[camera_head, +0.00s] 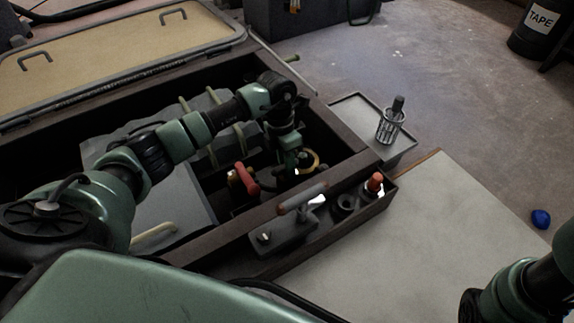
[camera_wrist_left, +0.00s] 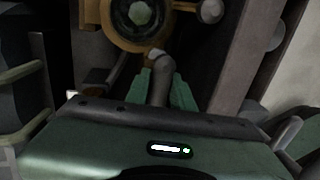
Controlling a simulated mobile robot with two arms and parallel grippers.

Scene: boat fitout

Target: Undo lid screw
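A round brass-coloured lid ring (camera_head: 311,160) sits low in the open dark compartment. In the left wrist view the ring (camera_wrist_left: 112,28) is at the top, with a grey bolt head (camera_wrist_left: 138,12) at its centre. My left gripper (camera_head: 297,170) reaches down into the compartment beside the ring. In the left wrist view its green fingers (camera_wrist_left: 165,88) flank a short grey rod (camera_wrist_left: 161,70) with a rounded end, close against both sides. This rod looks like the lid screw; where it joins the lid is partly hidden. My right gripper is out of view; only its arm shows.
A red handle (camera_head: 243,179) stands left of the left gripper. A tool caddy (camera_head: 325,236) sits on the near frame. A wire basket (camera_head: 391,127) with a dark brush stands on a tray (camera_head: 346,101) at the right. The pale panel (camera_head: 455,215) is clear.

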